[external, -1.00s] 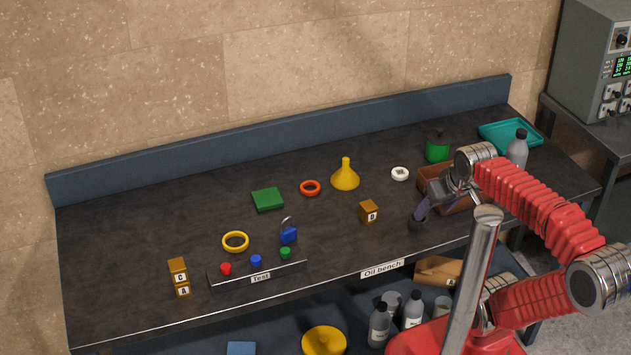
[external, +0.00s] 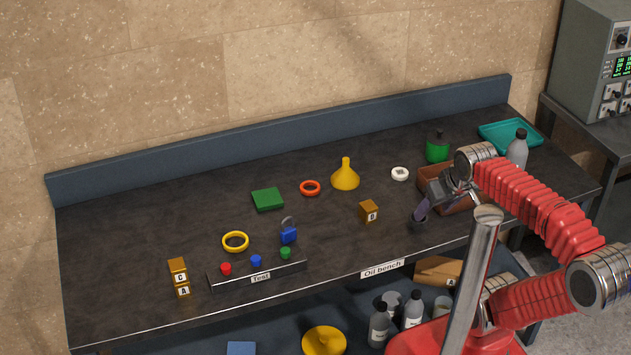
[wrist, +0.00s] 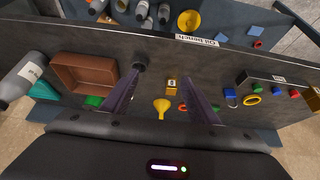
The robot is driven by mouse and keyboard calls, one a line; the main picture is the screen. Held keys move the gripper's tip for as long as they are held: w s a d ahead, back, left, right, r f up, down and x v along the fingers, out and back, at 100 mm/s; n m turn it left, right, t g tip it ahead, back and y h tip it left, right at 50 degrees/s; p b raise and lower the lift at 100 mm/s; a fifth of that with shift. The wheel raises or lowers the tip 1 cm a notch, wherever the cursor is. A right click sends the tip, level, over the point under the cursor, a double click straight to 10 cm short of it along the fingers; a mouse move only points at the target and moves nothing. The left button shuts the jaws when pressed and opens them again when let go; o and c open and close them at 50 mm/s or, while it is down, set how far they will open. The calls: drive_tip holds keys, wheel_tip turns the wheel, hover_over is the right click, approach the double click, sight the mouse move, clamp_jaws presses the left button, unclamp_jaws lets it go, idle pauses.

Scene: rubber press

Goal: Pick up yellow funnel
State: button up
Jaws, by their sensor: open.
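The yellow funnel (external: 345,176) stands on the dark bench with its wide mouth down and its spout up, toward the back. In the wrist view the funnel (wrist: 161,106) shows between my two fingers, farther off than the tips. My gripper (external: 418,218) is open and empty above the right front part of the bench, to the right of the funnel and apart from it. In the wrist view both purple-grey fingers (wrist: 165,70) are spread wide.
A wooden block B (external: 369,211) sits between funnel and gripper. A red ring (external: 310,188) and white disc (external: 400,173) flank the funnel. A brown box (external: 430,180) is behind my gripper. A green can (external: 437,150) and grey bottle (external: 517,150) stand at right.

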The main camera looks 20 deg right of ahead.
drive_tip(key=shift+c, duration=0.2)
idle(0.3)
drive_tip(key=c, duration=0.4)
drive_tip(key=shift+o, duration=0.2)
drive_tip(key=shift+w, duration=0.15)
drive_tip(key=w+a+f+t, duration=0.1)
drive_tip(key=w+f+t, duration=0.1)
drive_tip(key=w, duration=0.8)
drive_tip(key=w+a+f+n+t+y, duration=0.1)
drive_tip(key=w+f+t, duration=0.1)
drive_tip(key=w, duration=0.9)
drive_tip(key=w+a+f+n+t+y, duration=0.1)
drive_tip(key=w+f+t, duration=0.2)
drive_tip(key=w, duration=0.8)
drive_tip(key=shift+a+f, duration=0.25)
drive_tip(key=shift+f, duration=0.3)
drive_tip(key=shift+w, duration=0.15)
